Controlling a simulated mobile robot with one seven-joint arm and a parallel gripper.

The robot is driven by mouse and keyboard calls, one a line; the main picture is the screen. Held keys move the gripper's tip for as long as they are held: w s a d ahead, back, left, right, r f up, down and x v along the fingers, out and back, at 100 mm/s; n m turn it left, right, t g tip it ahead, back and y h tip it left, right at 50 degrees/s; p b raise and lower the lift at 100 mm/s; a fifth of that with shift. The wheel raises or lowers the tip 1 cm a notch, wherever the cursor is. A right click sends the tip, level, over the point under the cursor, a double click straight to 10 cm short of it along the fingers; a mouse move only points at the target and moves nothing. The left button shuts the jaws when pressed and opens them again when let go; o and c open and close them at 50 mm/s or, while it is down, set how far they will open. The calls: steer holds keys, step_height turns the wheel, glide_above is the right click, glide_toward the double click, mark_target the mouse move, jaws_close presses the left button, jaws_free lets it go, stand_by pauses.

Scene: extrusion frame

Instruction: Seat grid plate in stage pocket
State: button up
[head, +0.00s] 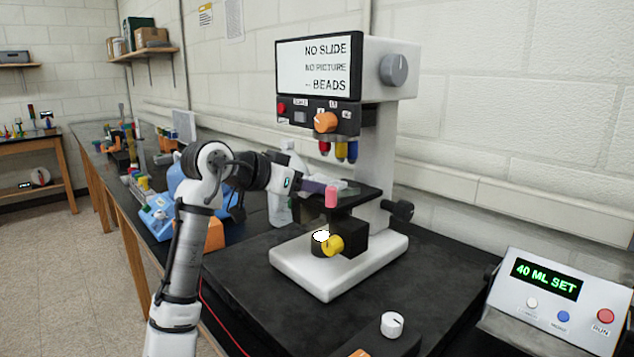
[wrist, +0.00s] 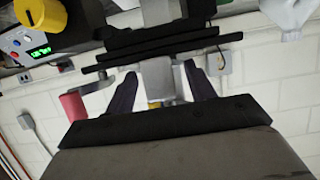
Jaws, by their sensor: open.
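The microscope's black stage (head: 362,194) juts out below the red, yellow and blue objectives. My gripper (head: 322,187) is at the stage's left end, its jaws apart. In the wrist view my gripper (wrist: 160,88) has its two dark fingers spread, with a pale grey piece (wrist: 158,78) showing between or beyond them. I cannot tell whether the fingers touch it, or whether it is the grid plate. Dark stage layers (wrist: 150,45) lie just beyond the fingertips. The pocket cannot be made out.
The white microscope base (head: 325,285) and a yellow knob (head: 333,246) are below the stage. A control box (head: 555,295) reading "40 ML SET" stands at right. A wash bottle (head: 280,205) and blue equipment (head: 157,215) are behind my arm.

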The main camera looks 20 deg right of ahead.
steer(key=c, duration=1.1)
steer(key=shift+r, duration=0.1)
steer(key=shift+c, duration=0.2)
